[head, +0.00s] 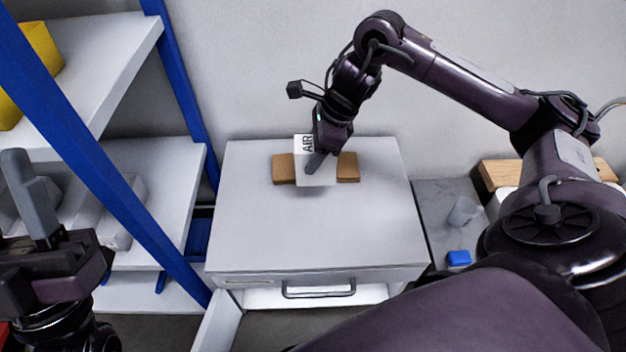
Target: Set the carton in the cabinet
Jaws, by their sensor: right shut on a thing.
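The carton (302,172), a white box marked "AIR", is at the top of the white cabinet (300,235), towards the back. My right gripper (317,160) reaches down from above and is shut on the carton; its fingers hide part of it. I cannot tell whether the carton touches the cabinet top. The cabinet has a front handle (318,290), and a white panel like an open door (217,325) stands at its lower left. A strip of pale interior shows below the handle. My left gripper (38,205) is at the lower left, away from the carton; its opening is unclear.
Brown blocks (283,169) (348,167) show on both sides of the carton. A blue-framed shelf (170,190) with a yellow bin (42,48) stands left. A clear cup (463,212) and a blue block (459,258) are on the grey surface right. The cabinet top's front is clear.

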